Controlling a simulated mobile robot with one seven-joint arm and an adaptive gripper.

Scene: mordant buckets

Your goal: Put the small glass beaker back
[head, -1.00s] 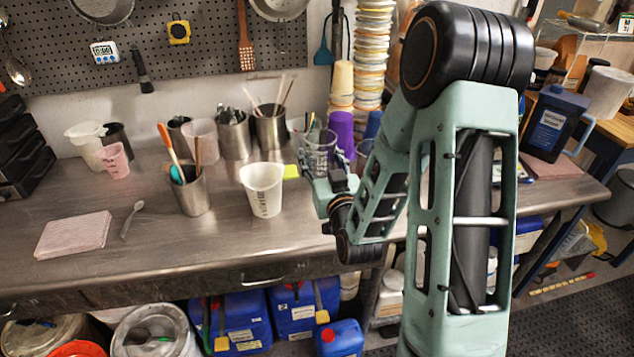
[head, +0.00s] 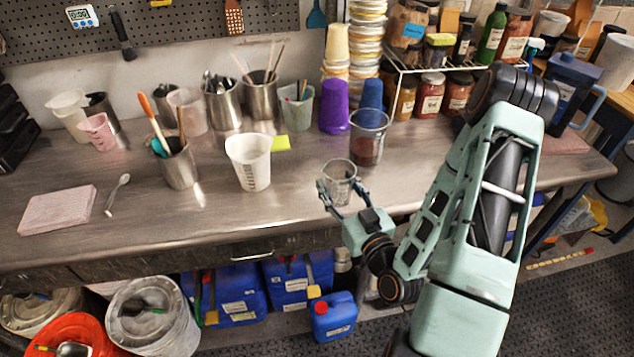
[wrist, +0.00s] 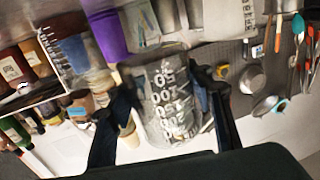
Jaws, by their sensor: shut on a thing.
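The small glass beaker (head: 339,172) is clear, with white markings that show in the wrist view (wrist: 168,105). My gripper (head: 341,193) is shut on it, one finger on each side. In the head view the beaker looks upright and empty, over the front part of the steel counter (head: 250,215). I cannot tell how high it is above the counter. A larger glass beaker (head: 367,145) with dark reddish contents stands behind it and to the right.
A yellow note (head: 281,143) lies on the counter beside a white measuring beaker (head: 248,165). Purple (head: 334,108) and blue (head: 371,95) cups stand behind. A jar rack (head: 440,75) is at the back right.

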